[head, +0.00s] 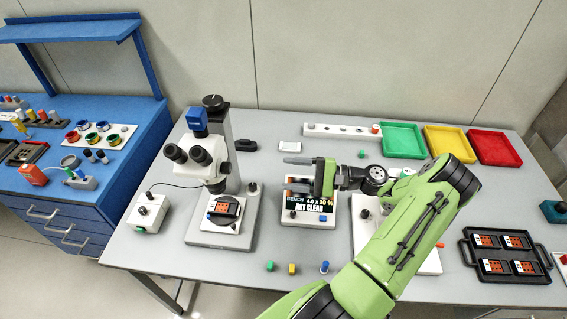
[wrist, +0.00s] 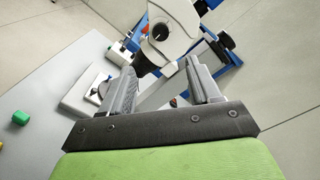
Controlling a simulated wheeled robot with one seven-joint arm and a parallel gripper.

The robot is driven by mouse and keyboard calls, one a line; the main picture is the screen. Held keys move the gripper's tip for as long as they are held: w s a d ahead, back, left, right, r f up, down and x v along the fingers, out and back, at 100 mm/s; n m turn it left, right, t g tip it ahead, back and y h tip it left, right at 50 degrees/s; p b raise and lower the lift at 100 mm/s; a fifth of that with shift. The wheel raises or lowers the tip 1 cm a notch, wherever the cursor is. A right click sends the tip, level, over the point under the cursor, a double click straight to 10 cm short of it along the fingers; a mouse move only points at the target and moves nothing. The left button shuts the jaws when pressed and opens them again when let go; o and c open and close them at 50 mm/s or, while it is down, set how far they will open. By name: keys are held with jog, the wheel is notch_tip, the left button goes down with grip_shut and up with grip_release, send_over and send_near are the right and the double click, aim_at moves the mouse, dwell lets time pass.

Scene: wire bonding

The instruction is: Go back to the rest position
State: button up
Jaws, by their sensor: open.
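My gripper (head: 290,172) is over the middle of the grey bench (head: 225,275), with its fingers pointing left toward the microscope (head: 207,160). It also shows in the wrist view (wrist: 160,68), with its two fingers apart and nothing between them.
A chip sits on the microscope stage (head: 222,232). Green (head: 402,126), yellow (head: 447,131) and red (head: 495,135) trays stand at the back right. A black tray (head: 466,262) with several chips is at right. Green (head: 270,266), yellow (head: 292,268) and blue (head: 324,266) pieces stand in front.

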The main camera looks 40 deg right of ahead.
jog(key=shift+a, duration=0.1)
jog(key=a+r+n+g+h+b, duration=0.2)
jog(key=a+n+g+h, duration=0.4)
jog(key=a+n+g, duration=0.65)
jog(key=s+a+r+n+t+h, duration=0.1)
jog(key=s+a+r+h, duration=0.1)
jog(key=s, duration=0.3)
jog(key=s+a+r+n+t+h, duration=0.1)
jog(key=s+a+r+t+h, duration=0.1)
jog(key=s+a+r, duration=0.1)
jog(key=s+a+r+n+t+h+b, duration=0.1)
jog(key=s+a+r+t+h, duration=0.1)
jog(key=s+r, duration=0.2)
jog(key=s, duration=0.3)
jog(key=shift+s+a+r+n+h, duration=0.25)
jog(key=shift+a+r+n+h, duration=0.05)
jog(key=shift+n+h, duration=0.1)
